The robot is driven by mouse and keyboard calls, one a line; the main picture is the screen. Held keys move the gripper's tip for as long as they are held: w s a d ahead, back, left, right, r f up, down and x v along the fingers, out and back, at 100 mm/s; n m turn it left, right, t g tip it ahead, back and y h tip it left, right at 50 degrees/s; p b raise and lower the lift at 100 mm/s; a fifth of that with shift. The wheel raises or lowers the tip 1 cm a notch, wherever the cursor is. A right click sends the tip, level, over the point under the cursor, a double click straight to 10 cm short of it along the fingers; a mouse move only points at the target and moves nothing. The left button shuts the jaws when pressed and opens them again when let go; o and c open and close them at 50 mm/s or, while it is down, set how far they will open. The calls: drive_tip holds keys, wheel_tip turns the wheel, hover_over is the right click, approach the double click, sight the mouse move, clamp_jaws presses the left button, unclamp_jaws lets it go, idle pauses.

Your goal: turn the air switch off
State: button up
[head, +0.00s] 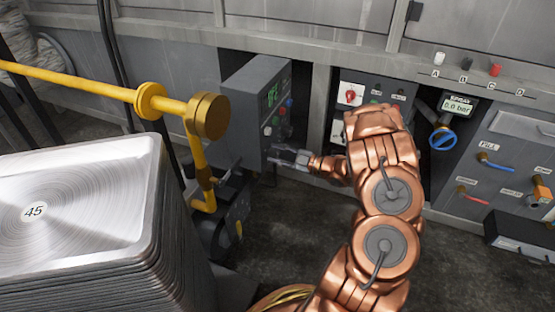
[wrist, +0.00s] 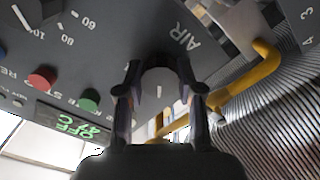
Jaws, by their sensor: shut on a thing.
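The air switch (wrist: 160,86) is a grey round knob beside the label AIR (wrist: 186,36) on a dark panel, seen rotated in the wrist view. A pale mark shows on its face. My gripper (wrist: 160,98) has one finger on each side of the knob and is shut on it. In the head view my gripper (head: 290,159) is at the lower right face of the dark grey control box (head: 240,112). The knob itself is too small to make out there.
Red (wrist: 42,78) and green (wrist: 89,99) buttons and a green-lit display (wrist: 74,126) share the panel. A yellow pipe (head: 80,80) and a stack of metal pans (head: 80,205) stand on the left. Another switch panel (head: 352,95) is to the right.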

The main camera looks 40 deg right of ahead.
drive_tip(key=shift+n+b, duration=0.7)
drive_tip(key=shift+n, duration=0.2)
drive_tip(key=o, duration=1.1)
drive_tip(key=shift+o, duration=0.2)
drive_tip(key=v, duration=1.2)
drive_tip(key=shift+w, duration=0.1)
